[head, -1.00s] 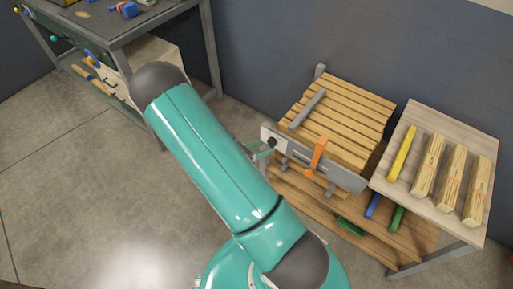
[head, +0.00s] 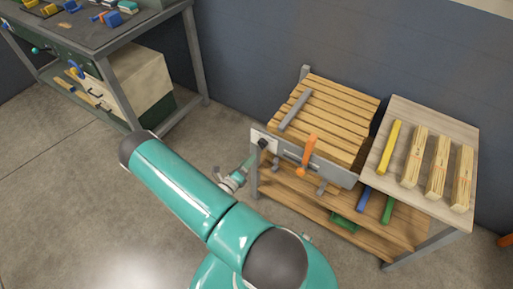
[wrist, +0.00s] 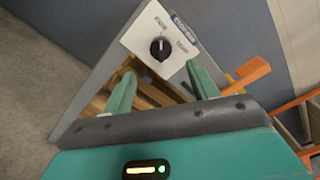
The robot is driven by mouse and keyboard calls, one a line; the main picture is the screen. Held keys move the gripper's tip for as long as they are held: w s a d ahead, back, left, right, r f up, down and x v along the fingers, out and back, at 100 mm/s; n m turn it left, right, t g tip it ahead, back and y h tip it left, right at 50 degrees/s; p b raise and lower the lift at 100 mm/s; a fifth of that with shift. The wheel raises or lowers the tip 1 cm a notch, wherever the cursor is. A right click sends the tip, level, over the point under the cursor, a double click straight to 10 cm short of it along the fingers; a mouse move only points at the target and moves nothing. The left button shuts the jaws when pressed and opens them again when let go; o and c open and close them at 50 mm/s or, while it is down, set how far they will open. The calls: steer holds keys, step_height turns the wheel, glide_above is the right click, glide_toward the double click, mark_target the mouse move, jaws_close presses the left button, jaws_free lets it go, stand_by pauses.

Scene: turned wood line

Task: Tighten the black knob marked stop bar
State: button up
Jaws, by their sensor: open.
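The black knob (wrist: 160,48) sits on a white plate (wrist: 181,59) at the machine's front left corner, with a pale pointer line pointing roughly up. Lettering like FREE and TIGHT shows around it, and a small dark label (wrist: 184,25) above is too blurred to read surely. The knob also shows in the head view (head: 263,143). My gripper (wrist: 160,75) is open, its two green fingers on either side of the knob's line, with the knob just beyond the tips. No contact is visible. In the head view my gripper (head: 252,160) points up at the knob.
An orange lever (head: 308,154) stands on the front rail right of the knob. The slatted wooden bed (head: 333,113) lies behind. A side table (head: 460,125) holds wooden blocks and a yellow bar. A workbench (head: 100,45) stands at the left; open floor lies between.

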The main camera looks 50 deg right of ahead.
mark_target(262, 144)
steer(key=d, duration=0.9)
steer(key=shift+w, duration=0.35)
steer(key=shift+d, duration=0.1)
steer(key=c, duration=1)
